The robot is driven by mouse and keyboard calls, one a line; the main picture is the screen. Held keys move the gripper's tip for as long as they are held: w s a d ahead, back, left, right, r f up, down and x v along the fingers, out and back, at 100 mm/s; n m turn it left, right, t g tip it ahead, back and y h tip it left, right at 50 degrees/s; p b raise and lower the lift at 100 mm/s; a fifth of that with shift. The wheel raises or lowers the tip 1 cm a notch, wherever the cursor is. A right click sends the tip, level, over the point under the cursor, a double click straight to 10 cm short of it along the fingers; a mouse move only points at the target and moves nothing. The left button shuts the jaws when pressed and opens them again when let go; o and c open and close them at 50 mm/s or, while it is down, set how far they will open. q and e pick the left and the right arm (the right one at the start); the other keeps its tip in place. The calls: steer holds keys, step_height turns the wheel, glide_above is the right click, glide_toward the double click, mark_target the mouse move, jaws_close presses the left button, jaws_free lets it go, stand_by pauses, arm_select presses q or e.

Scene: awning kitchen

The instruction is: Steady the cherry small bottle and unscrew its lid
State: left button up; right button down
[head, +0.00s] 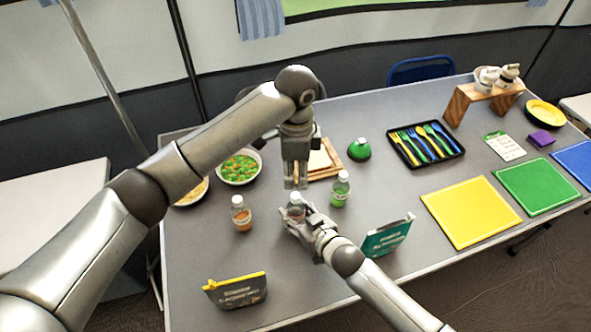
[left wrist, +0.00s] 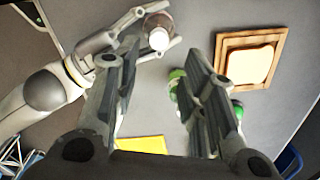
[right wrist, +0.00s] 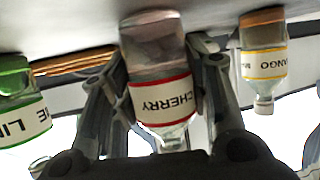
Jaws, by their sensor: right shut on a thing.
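The cherry small bottle (head: 296,207) stands upright on the grey table, partly hidden by my right gripper. In the right wrist view, which is upside down, its red-edged CHERRY label (right wrist: 163,98) faces the camera. My right gripper (head: 302,216) is shut around the bottle's body, one finger on each side. The pale lid (left wrist: 158,39) is on the bottle and shows from above in the left wrist view. My left gripper (head: 295,186) points down just above and behind the bottle. Its fingers are apart with nothing between them, and it does not touch the lid.
A mango bottle (head: 241,214) stands left of the cherry bottle and a lime bottle (head: 340,189) to the right, both close. A bowl (head: 240,168) and bread board (head: 328,172) lie behind.

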mark_target(295, 195)
arm_select(q)
steer(key=shift+a+f+m, duration=0.1)
steer(key=shift+f+m, duration=0.2)
steer(key=shift+f, duration=0.05)
step_height(295, 195, down, 7)
steer(key=shift+f, duration=0.15)
jaws_close()
stand_by(0.4)
steer(key=n, duration=0.4)
steer(key=shift+s, duration=0.1)
steer(key=n, duration=0.2)
steer(key=shift+n, duration=0.4)
